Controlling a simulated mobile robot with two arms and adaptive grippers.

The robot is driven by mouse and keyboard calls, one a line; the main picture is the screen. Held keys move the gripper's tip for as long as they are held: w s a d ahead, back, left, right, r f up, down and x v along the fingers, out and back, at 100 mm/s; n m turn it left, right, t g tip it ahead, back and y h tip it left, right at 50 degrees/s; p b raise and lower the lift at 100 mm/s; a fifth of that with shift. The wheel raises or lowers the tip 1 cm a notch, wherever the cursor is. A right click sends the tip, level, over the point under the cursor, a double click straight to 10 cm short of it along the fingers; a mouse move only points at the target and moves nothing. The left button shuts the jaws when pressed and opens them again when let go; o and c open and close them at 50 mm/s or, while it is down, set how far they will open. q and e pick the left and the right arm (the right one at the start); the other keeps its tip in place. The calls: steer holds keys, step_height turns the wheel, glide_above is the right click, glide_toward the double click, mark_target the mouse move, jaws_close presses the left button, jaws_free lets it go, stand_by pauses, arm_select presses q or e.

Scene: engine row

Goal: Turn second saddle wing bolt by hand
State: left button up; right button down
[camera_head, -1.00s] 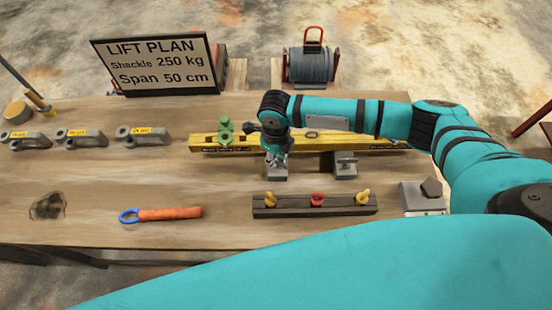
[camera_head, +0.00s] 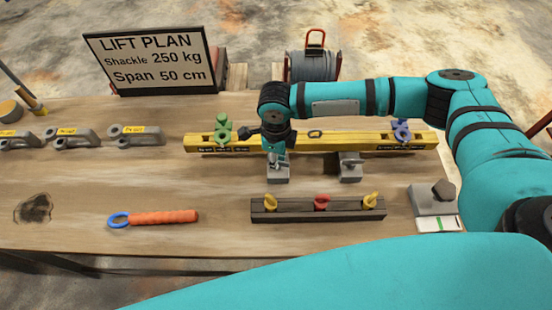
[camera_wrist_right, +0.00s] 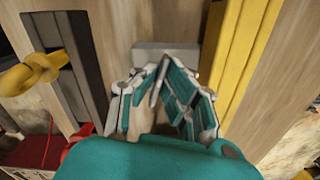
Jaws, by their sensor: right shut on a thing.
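Two grey saddles stand in front of the yellow beam (camera_head: 330,141): a left saddle (camera_head: 278,175) and a right saddle (camera_head: 350,172). My right gripper (camera_head: 277,158) points down over the left saddle. In the right wrist view, its fingers (camera_wrist_right: 160,85) are closed around a thin grey wing (camera_wrist_right: 156,84), with the grey saddle block (camera_wrist_right: 165,50) just beyond them. The wing bolt's lower part is hidden by the fingers. The right saddle stands clear of the gripper; its top detail is too small to read. My left gripper is not in view.
A dark rack (camera_head: 318,208) with yellow and red eye bolts stands in front of the saddles. Green (camera_head: 222,130) and purple (camera_head: 401,130) shackles are on the beam. Grey shackles and an orange-handled tool (camera_head: 160,217) lie left. A grey block (camera_head: 432,200) stands right.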

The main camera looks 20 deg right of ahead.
steer(key=shift+s+f, duration=0.3)
steer(key=shift+f, duration=0.1)
steer(key=c, duration=1.6)
jaws_free()
steer(key=shift+o, duration=0.7)
steer(key=shift+w, duration=0.2)
steer(key=shift+r, duration=0.1)
step_height(320, 180, up, 12)
steer(key=shift+w, duration=0.15)
